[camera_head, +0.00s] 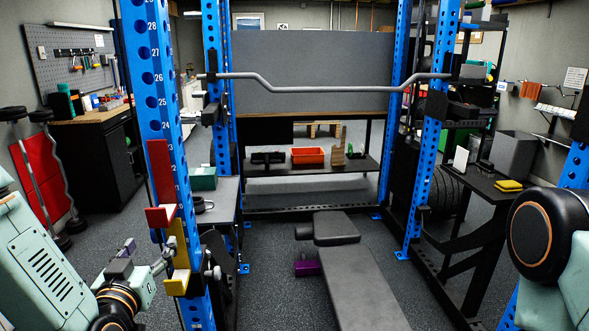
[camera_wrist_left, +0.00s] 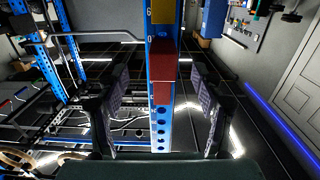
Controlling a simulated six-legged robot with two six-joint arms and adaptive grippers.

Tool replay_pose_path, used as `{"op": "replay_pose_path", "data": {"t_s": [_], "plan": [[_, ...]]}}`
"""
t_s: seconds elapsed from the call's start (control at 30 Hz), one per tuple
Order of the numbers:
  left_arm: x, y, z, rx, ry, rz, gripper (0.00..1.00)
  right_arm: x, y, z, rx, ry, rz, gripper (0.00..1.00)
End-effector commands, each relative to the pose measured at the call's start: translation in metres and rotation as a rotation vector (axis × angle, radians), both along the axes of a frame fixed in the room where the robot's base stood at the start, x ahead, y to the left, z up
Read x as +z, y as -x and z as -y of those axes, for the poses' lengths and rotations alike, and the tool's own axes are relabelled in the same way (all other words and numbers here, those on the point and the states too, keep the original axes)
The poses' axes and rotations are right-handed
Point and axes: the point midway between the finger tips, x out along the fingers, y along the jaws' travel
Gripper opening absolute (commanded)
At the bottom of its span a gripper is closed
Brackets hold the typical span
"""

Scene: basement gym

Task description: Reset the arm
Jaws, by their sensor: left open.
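My left arm comes in from the lower left in the head view. Its left gripper (camera_head: 145,262) is beside the blue rack upright (camera_head: 157,85), close to a yellow J-hook (camera_head: 178,270) and below a red J-hook (camera_head: 160,190). In the left wrist view my left gripper (camera_wrist_left: 160,98) is open, with its two dark fingers apart. The red hook (camera_wrist_left: 162,72) shows in the gap between them, with the yellow hook (camera_wrist_left: 163,10) above it. Nothing appears held; contact with the upright cannot be told. My right gripper is out of view; only part of my right arm shows.
A curved bar (camera_head: 330,88) lies across the rack. A black bench (camera_head: 350,270) stands on the floor inside it. A side table (camera_head: 222,190) is just right of the near upright. A black table (camera_head: 480,182) stands at right. Floor shows left of the bench.

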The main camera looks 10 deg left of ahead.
Motion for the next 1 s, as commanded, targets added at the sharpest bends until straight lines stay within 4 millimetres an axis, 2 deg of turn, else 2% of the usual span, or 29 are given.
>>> {"op": "replay_pose_path", "data": {"t_s": [0.07, 0.13, 0.2, 0.27, 0.4, 0.47, 0.6, 0.7, 0.8, 0.9, 1.0], "plan": [[-0.021, 0.003, 0.006, -0.017, 0.064, -0.089, 0.67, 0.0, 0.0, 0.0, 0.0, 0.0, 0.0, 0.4], [-0.051, 0.011, 0.02, -0.048, 0.134, -0.212, 0.67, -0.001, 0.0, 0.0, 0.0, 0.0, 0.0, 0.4], [-0.095, 0.028, 0.037, -0.078, 0.189, -0.368, 0.67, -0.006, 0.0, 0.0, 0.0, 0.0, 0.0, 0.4], [-0.129, 0.047, 0.049, -0.094, 0.223, -0.491, 0.67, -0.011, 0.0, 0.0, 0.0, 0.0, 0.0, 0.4], [-0.201, 0.102, 0.074, -0.116, 0.275, -0.767, 0.67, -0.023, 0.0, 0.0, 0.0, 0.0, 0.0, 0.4], [-0.229, 0.129, 0.083, -0.121, 0.285, -0.882, 0.67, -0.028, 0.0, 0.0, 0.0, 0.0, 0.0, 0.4], [-0.285, 0.201, 0.098, -0.123, 0.287, -1.144, 0.67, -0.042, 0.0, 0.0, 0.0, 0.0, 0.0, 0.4], [-0.317, 0.252, 0.105, -0.127, 0.264, -1.307, 0.67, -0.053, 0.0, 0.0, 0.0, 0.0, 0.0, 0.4], [-0.341, 0.293, 0.109, -0.146, 0.222, -1.421, 0.67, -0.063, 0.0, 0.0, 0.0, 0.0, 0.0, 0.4], [-0.356, 0.317, 0.111, -0.167, 0.191, -1.481, 0.67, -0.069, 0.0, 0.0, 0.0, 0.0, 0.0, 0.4], [-0.362, 0.328, 0.112, -0.173, 0.182, -1.506, 0.67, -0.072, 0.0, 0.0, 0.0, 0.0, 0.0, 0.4]]}}
